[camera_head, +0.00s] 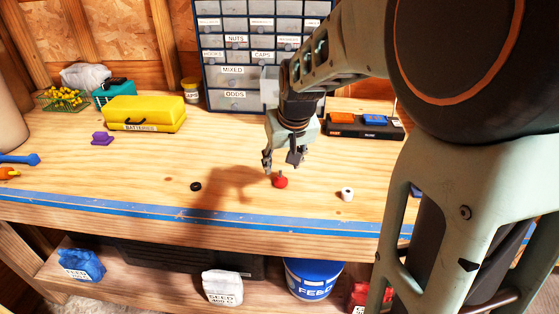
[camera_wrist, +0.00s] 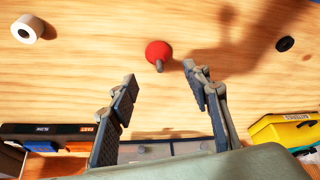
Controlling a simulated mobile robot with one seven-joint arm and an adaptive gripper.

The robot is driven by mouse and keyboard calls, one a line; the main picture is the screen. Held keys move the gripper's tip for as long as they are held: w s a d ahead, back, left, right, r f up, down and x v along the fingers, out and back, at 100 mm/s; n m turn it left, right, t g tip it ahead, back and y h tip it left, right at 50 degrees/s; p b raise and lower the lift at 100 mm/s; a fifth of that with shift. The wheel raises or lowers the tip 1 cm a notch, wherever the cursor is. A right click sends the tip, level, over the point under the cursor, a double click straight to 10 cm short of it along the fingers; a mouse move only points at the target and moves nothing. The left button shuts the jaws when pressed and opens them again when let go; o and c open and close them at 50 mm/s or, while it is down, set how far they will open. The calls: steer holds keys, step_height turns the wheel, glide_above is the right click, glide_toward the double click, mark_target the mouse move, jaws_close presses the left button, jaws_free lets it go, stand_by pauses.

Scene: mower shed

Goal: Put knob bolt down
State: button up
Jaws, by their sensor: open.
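The knob bolt has a red round head and a short grey stud. It rests on the wooden bench (camera_head: 150,170) near the front edge, in the head view (camera_head: 281,181). In the wrist view the knob bolt (camera_wrist: 158,53) lies just beyond the fingertips, with its stud pointing toward my gripper. My gripper (camera_head: 282,162) is open and empty, just above and behind the knob bolt. In the wrist view the two fingers of my gripper (camera_wrist: 160,75) are spread wide, with bare bench between them. I see no contact with the knob bolt.
A white roll (camera_head: 347,194) stands right of the knob bolt and a black ring (camera_head: 196,186) lies left. A yellow battery case (camera_head: 143,114), a drawer cabinet (camera_head: 225,85) and a black charger tray (camera_head: 365,129) stand behind. Blue tape (camera_head: 150,212) runs along the front edge.

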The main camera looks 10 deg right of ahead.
steer(key=p+v, duration=0.3)
steer(key=v, duration=0.4)
steer(key=shift+r, duration=0.1)
